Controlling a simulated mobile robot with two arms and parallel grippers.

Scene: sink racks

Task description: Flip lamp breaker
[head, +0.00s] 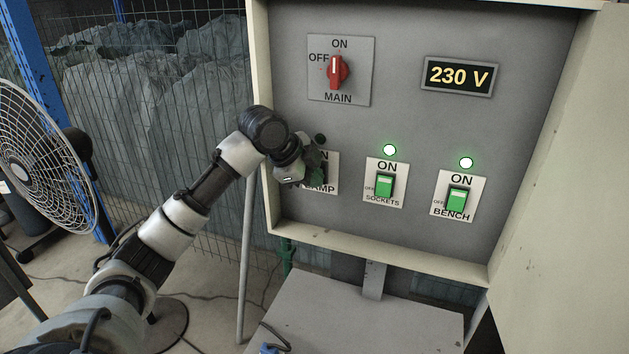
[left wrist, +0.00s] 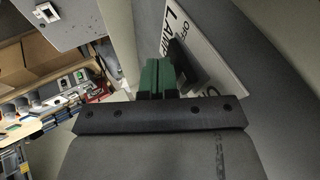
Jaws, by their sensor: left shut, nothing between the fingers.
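The lamp breaker's white plate (head: 332,186) sits at the lower left of the panel, with its dark switch mostly hidden behind my left gripper (head: 316,164). The indicator above it (head: 320,139) is dark. In the left wrist view the plate with LAMP lettering (left wrist: 207,42) is tilted, and the dark switch (left wrist: 184,66) stands out from it. My left gripper's green fingers (left wrist: 158,76) are shut and empty, close beside the switch; I cannot tell whether they touch it. My right gripper is in neither view.
The green sockets breaker (head: 385,186) and bench breaker (head: 459,199) have lit indicators. A red main knob (head: 338,71) and a 230 V display (head: 459,76) are above. The cabinet's rim (head: 380,251) projects around the panel. A fan (head: 35,160) stands left.

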